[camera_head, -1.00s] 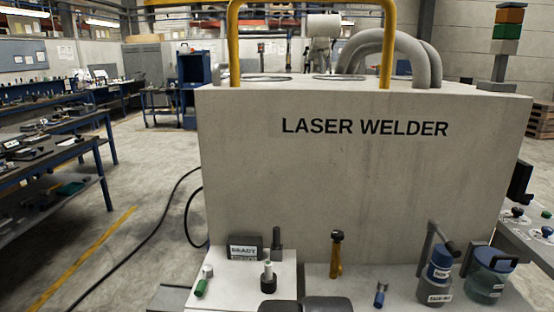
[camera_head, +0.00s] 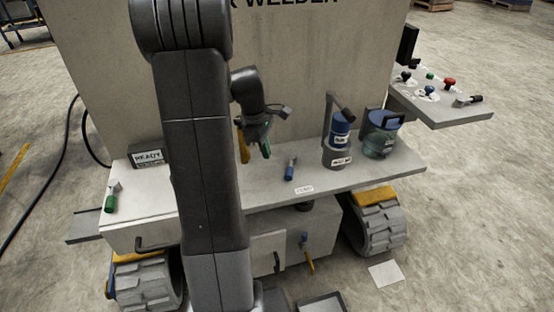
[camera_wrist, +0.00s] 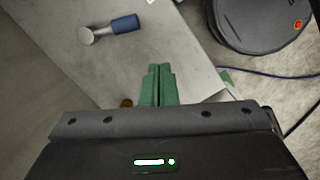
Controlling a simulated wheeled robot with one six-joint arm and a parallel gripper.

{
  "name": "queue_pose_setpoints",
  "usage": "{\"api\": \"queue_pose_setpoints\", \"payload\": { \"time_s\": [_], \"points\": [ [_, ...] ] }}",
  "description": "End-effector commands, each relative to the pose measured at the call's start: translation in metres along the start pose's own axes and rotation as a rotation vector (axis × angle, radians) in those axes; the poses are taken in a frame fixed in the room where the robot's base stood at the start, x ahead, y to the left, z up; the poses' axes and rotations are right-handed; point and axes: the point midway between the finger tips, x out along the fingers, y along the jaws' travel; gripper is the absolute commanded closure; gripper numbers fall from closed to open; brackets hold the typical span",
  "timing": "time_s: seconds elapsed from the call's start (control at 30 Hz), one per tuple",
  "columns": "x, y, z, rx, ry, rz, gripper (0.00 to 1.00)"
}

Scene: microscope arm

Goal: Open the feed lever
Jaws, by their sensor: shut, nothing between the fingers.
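A blue-handled lever (camera_head: 290,170) lies on the pale ledge of the laser welder, with a small label too small to read surely in front of it. The same kind of lever (camera_wrist: 110,28) shows at the upper left of the wrist view. I cannot tell for certain which lever is the feed lever. My gripper (camera_head: 265,148) hangs over the ledge, left of the blue lever and apart from it. Its green fingers (camera_wrist: 157,85) are together and empty.
A blue-topped cylinder (camera_head: 339,140) and a blue-lidded jar (camera_head: 380,135) stand right of the blue lever. An orange-handled lever (camera_head: 308,258) is on the front below. A control panel (camera_head: 440,95) juts out at right.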

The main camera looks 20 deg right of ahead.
Motion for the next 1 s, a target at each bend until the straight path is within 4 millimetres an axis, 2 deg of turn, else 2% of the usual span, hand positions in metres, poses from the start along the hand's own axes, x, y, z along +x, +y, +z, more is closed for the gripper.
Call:
{"api": "queue_pose_setpoints", "payload": {
  "time_s": [0.03, 0.1, 0.23, 0.43, 0.8, 1.0],
  "points": [
    [0.007, 0.015, -0.002, -0.037, -0.010, -0.001, 1.00],
    [0.013, 0.029, -0.003, -0.084, -0.019, 0.000, 1.00],
    [0.019, 0.043, -0.004, -0.135, -0.031, 0.001, 1.00],
    [0.036, 0.046, -0.004, -0.148, -0.034, -0.002, 1.00],
    [0.100, 0.045, -0.002, -0.147, -0.033, -0.003, 1.00],
    [0.118, 0.046, -0.001, -0.146, -0.032, 0.000, 1.00]
  ]
}}
